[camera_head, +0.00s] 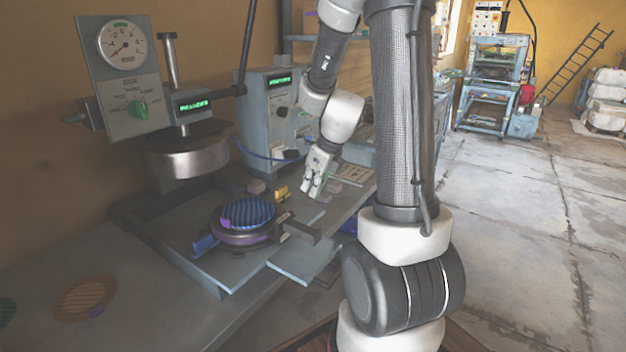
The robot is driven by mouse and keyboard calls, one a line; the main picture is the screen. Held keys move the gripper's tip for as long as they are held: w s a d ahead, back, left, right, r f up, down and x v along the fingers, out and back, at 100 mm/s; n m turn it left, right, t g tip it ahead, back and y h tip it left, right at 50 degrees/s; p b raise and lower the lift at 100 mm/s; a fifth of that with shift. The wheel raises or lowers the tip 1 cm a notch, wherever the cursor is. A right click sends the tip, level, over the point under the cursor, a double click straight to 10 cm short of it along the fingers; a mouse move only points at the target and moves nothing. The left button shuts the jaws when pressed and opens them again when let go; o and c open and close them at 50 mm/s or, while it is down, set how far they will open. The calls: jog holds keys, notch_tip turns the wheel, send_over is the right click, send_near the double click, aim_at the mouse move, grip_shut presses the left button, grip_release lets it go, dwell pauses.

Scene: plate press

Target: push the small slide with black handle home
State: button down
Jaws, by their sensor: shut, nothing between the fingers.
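The small slide (303,261) is a flat blue-grey plate that sticks out past the front right edge of the press base. Its dark block-shaped handle (301,232) stands at the right of the round plate holder. On the slide side, a dark round holder (240,237) carries a blue ribbed disc (247,211). My gripper (313,194) points down behind the handle, apart from it as far as I can tell. Its fingers are shut and empty. The inner end of the slide is hidden under the holder.
A yellow block (281,194) sits near my gripper. A blue block (205,245) lies left of the holder. An orange ribbed disc (85,298) lies on the bench at left.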

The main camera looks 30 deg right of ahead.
aim_at(291, 204)
jog(key=x, duration=0.5)
jog(key=shift+w+a+f, duration=0.1)
jog(key=shift+w+f, duration=0.05)
jog(key=shift+f, duration=0.1)
jog(key=shift+w+a+r, duration=0.1)
jog(key=shift+w+a, duration=0.15)
jog(key=shift+w, duration=0.3)
jog(key=shift+w+a+r, duration=0.1)
jog(key=shift+w+a, duration=0.15)
jog(key=shift+w, duration=0.35)
jog(key=shift+w+a, duration=0.2)
jog(key=shift+w, duration=0.35)
